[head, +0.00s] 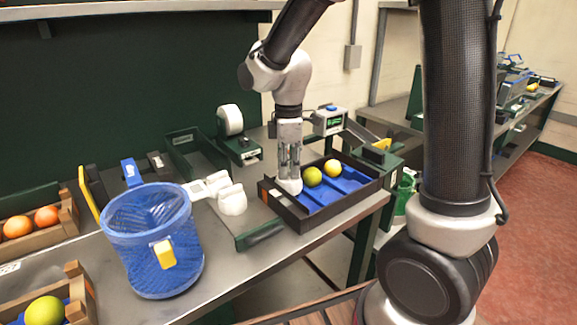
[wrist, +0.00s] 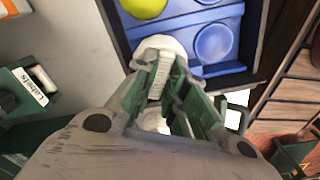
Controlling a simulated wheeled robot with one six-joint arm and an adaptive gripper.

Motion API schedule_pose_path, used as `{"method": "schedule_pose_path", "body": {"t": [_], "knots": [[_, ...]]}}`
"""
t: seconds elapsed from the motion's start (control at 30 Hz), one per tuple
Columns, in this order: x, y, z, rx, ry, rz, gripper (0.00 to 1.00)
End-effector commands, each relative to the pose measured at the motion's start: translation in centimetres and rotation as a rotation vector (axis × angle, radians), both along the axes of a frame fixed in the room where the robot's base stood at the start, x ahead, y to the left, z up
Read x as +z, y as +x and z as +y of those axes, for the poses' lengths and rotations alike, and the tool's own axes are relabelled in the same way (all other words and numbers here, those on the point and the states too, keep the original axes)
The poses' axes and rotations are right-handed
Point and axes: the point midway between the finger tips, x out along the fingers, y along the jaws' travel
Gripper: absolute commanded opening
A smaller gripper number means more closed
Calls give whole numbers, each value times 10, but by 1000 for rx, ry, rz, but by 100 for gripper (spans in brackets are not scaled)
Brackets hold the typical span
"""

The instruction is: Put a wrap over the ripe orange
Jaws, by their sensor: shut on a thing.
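My gripper (head: 289,182) points down at the near-left part of a dark tray (head: 342,211) with a blue insert. It is shut on a white wrap (head: 291,187), whose pale rim shows beyond the fingers in the wrist view (wrist: 167,43). Whether a fruit is under the wrap is hidden. A yellow-green fruit (head: 312,176) and a yellow fruit (head: 333,168) sit in the tray, right of my gripper. Two orange fruits, one (head: 47,216) beside the other (head: 18,227), lie in a wooden crate at the far left.
More white wraps (head: 231,199) stand left of the tray. A blue basket (head: 155,245) is at the front left, beside a crate with a green-yellow fruit (head: 45,311). A tape dispenser (head: 232,122) and a small boxed device (head: 330,121) are behind. An empty blue hollow (wrist: 214,43) shows in the tray.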

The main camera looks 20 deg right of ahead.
Motion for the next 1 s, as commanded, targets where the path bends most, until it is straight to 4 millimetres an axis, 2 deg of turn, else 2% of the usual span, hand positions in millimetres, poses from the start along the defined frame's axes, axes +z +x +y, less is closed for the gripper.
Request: {"method": "schedule_pose_path", "body": {"t": [0.43,0.47,0.57,0.8,0.9,1.0], "knots": [[-4,0,0,0,0,0,4],[-4,0,0,0,0,0,19],[-4,0,0,0,0,0,37],[-4,0,0,0,0,0,39],[-4,0,0,0,0,0,57],[-4,0,0,0,0,0,57]]}}
